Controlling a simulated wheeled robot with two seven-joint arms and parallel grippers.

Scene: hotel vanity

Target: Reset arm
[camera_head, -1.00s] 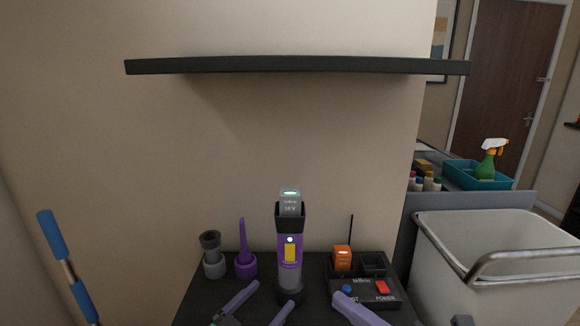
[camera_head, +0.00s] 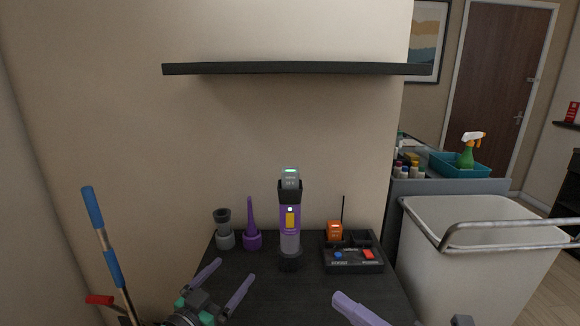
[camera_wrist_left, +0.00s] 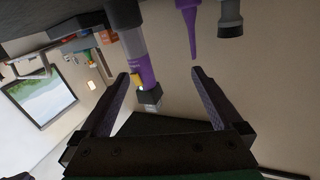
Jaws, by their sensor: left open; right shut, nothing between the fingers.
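My left gripper (camera_head: 235,269) is open and empty, low over the dark tabletop and in front of the purple and grey handheld device. Its two fingers also show spread apart in the left wrist view (camera_wrist_left: 161,73). The handheld device (camera_head: 290,222) stands upright with a grey battery block on top; it shows upside down in the left wrist view (camera_wrist_left: 140,67), beyond the fingers. My right gripper (camera_head: 340,298) shows as purple fingers at the bottom edge, shut and empty, in front of the charger dock. The rest of it is cut off by the frame.
A grey nozzle (camera_head: 223,230) and a purple nozzle (camera_head: 251,230) stand left of the device. A charger dock (camera_head: 352,258) with an orange battery (camera_head: 334,231) is right of it. A black shelf (camera_head: 297,69) hangs above. A white bin (camera_head: 480,240) stands at right.

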